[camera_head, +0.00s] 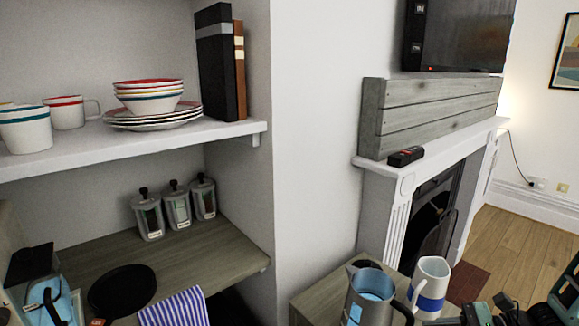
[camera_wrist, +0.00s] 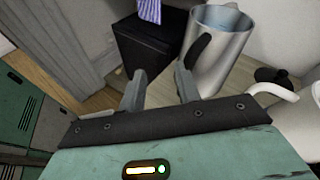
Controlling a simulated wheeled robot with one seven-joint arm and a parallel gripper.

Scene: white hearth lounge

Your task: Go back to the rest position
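My gripper (camera_wrist: 160,88) shows in the wrist view with its two grey fingers apart and nothing seen between them. A metal pitcher (camera_wrist: 222,50) with a dark handle stands just beyond the right finger; whether they touch I cannot tell. In the head view, dark and green parts of my arm show at the lower right edge, and the fingertips are not clearly seen there. The pitcher (camera_head: 368,295) and a white mug with a blue band (camera_head: 430,285) stand on a wooden surface (camera_head: 322,296) left of those arm parts. The mug's white body (camera_wrist: 302,115) shows at the wrist view's right edge.
Shelves at the left hold bowls (camera_head: 148,97), plates, mugs (camera_head: 65,112), books (camera_head: 220,65) and several jars (camera_head: 177,207). A dark round pan (camera_head: 122,290) and a striped cloth (camera_head: 174,308) lie on the lower shelf. A fireplace (camera_head: 430,200) stands behind; open floor (camera_head: 515,245) lies right.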

